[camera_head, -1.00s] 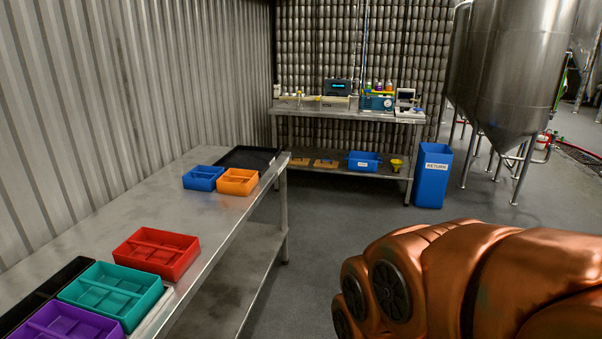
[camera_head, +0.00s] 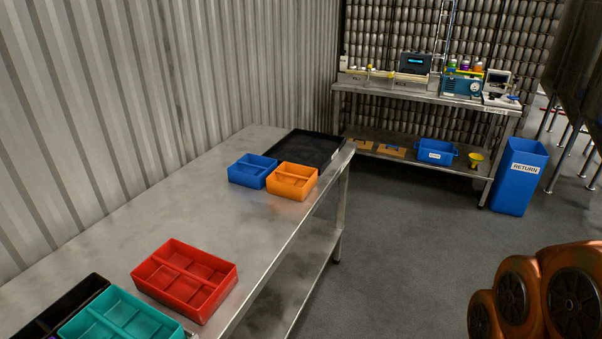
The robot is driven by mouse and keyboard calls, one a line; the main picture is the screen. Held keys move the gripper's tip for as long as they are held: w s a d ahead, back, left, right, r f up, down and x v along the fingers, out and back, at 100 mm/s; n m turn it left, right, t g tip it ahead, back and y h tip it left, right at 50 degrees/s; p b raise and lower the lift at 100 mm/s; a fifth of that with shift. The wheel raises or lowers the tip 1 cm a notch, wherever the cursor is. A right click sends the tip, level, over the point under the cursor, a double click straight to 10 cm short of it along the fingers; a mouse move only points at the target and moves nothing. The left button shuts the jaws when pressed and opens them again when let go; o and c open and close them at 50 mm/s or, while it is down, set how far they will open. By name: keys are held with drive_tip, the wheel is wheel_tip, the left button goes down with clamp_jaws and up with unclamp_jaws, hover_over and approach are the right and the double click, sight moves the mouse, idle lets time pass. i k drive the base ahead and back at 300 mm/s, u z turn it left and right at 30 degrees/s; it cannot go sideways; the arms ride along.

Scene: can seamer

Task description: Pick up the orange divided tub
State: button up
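The orange divided tub (camera_head: 292,182) sits on the steel table (camera_head: 190,218), near its right edge toward the far end. Its open top shows compartments. A blue divided tub (camera_head: 252,171) stands close beside it on the left. Part of my copper-coloured arm shows at the lower right, well away from the tub. My gripper is not in view.
A black tray (camera_head: 305,148) lies behind the tubs at the table's far end. A red divided tub (camera_head: 184,281) and a teal one (camera_head: 120,318) stand nearer. A blue return bin (camera_head: 520,180) and a back bench (camera_head: 430,95) stand beyond open floor (camera_head: 400,240).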

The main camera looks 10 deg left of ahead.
sight(295, 182)
drive_tip(key=u, duration=0.4)
drive_tip(key=i, duration=0.75)
drive_tip(key=u, duration=1.1)
drive_tip(key=i, duration=0.35)
drive_tip(key=u, duration=0.4)
